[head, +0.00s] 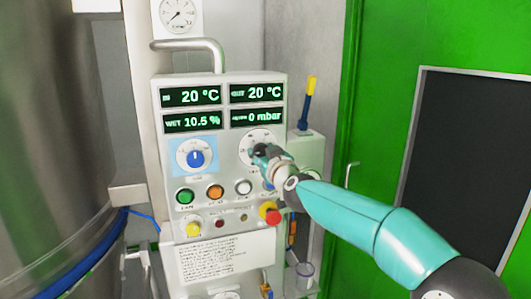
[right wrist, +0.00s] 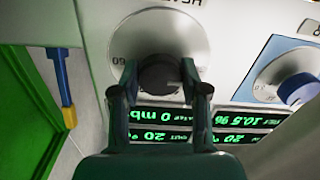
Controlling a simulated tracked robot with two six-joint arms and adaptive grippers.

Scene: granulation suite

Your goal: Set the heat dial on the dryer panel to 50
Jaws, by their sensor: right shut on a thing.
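The heat dial (head: 247,147) is a round white scale on the right of the light grey dryer panel (head: 222,163). Its dark knob (right wrist: 160,73) shows in the right wrist view, between the two fingers. My right gripper (head: 262,153) is shut on this knob; it also shows in the right wrist view (right wrist: 159,78). The gripper and arm cover part of the scale in the head view. An upside-down 60 is readable on the scale, but the pointer is hidden. My left gripper is not in view.
A blue knob (head: 196,158) on a blue plate sits left of the heat dial. Coloured push buttons and a red mushroom button (head: 269,212) lie below. Displays above read 20 °C, 20 °C, 10.5 % and 0 mbar. A steel vessel (head: 55,130) stands left.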

